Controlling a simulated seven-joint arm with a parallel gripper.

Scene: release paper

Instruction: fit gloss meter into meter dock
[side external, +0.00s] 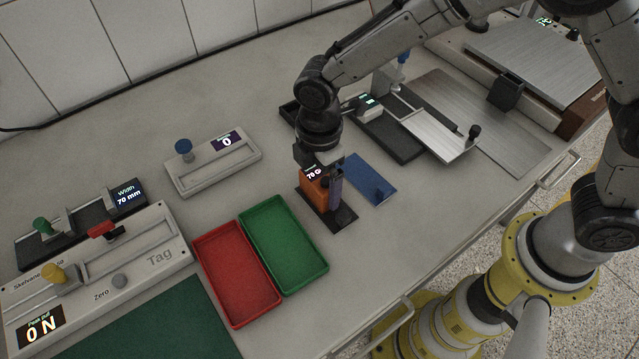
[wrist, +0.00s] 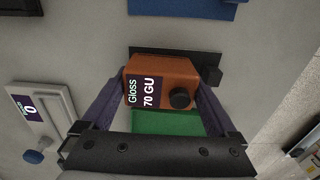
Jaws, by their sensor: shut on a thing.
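The gloss meter (side external: 313,186) is an orange box with a dark display and a black knob. In the wrist view the gloss meter (wrist: 168,72) shows "Gloss 70 GU". My gripper (side external: 324,184) is shut on it, with a purple finger on either side; the gripper also shows in the wrist view (wrist: 163,84). A flat black plate with a small block, apparently the meter dock (side external: 343,219), lies under or just beyond the meter, and the dock also shows in the wrist view (wrist: 150,51). The meter hides part of it. I cannot tell whether they touch.
A blue plate (side external: 362,172) with a small block lies right of the dock. Green (side external: 284,244) and red (side external: 236,274) trays lie to the left. A grey gauge (side external: 213,165) stands behind them. A metal-topped device (side external: 430,132) stands at the right.

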